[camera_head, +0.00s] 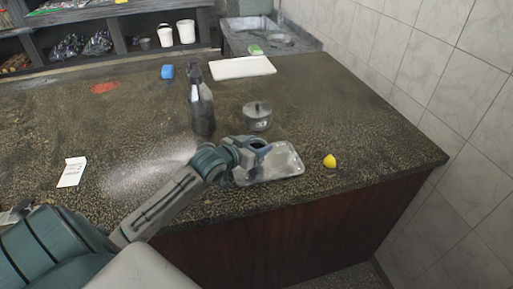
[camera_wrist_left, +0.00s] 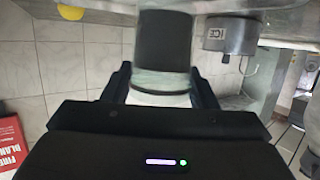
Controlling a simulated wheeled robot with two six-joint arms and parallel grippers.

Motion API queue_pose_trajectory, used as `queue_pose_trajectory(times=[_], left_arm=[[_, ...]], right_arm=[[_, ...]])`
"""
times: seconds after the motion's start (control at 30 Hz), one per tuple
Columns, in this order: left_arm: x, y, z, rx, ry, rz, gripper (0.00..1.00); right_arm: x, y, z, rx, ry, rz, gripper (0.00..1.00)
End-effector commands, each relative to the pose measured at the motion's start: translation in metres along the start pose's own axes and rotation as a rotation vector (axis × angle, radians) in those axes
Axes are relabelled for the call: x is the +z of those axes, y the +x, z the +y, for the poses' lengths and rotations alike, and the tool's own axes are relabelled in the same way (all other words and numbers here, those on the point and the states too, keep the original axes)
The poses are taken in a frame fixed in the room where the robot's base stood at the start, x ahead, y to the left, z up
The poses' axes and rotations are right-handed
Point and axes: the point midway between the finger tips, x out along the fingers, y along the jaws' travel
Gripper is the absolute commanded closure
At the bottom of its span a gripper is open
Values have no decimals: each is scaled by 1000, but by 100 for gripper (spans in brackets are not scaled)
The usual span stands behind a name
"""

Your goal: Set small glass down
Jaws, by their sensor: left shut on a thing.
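My left gripper (camera_head: 262,148) is above the left part of a shallow metal tray (camera_head: 288,170) near the front edge of the counter. In the left wrist view my left gripper (camera_wrist_left: 160,82) is shut on the small glass (camera_wrist_left: 164,45), with a finger on either side. The glass looks dark over most of its length and clear near the fingers. The glass is close to the grey surface at the top of that view; I cannot tell whether it touches. In the head view the gripper mostly hides the glass. My right gripper is not in view.
A lidded ICE bucket (camera_head: 257,118) stands behind the tray, and a dark bottle (camera_head: 201,108) behind and left. A lemon (camera_head: 329,161) lies right of the tray. The counter's right end is clear.

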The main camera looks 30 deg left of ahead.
Motion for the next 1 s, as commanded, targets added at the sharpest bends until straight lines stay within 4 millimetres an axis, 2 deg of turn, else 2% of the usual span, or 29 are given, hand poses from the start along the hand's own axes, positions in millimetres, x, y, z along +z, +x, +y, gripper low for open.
queue_pose_trajectory(times=[0.17,0.53,0.57,0.67,1.0], left_arm=[[16,5,0,0,-2,0,75],[21,6,0,0,0,1,75],[21,6,0,0,0,0,43],[21,6,0,0,0,0,25],[17,4,0,0,1,0,25]], right_arm=[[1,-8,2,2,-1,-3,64],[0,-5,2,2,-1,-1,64],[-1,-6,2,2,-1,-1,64],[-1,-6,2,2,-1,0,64],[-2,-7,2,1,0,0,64]])
